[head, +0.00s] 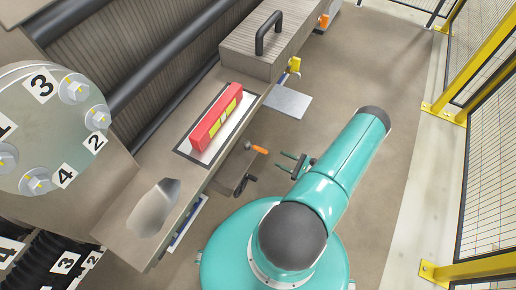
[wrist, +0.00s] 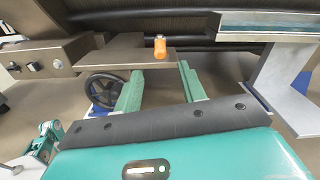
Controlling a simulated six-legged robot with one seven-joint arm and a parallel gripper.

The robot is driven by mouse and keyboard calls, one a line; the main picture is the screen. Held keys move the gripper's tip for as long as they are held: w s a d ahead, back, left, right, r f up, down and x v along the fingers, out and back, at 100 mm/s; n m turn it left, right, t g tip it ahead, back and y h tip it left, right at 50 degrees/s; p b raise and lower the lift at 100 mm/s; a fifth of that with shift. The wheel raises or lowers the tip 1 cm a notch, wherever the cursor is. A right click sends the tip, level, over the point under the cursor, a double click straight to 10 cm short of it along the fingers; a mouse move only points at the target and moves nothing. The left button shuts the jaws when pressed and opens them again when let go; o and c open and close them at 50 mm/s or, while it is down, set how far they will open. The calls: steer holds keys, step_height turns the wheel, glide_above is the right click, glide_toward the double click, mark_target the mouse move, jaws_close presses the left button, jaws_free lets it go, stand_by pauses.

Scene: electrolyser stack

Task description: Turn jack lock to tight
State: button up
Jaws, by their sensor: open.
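An orange-tipped lever (head: 259,149), which looks like the jack lock, sticks out from the side of the brown bench. I cannot read any tight mark.
A black handwheel (wrist: 107,90) sits left of my fingers, close to the left one. A red level (head: 217,117) lies on the bench top (head: 150,195). A grey plate (head: 287,102) juts out beyond the lever. Yellow fencing (head: 465,70) stands right; floor between is clear.

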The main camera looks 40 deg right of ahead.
mark_target(261, 149)
steer(key=x, duration=1.1)
jaws_close()
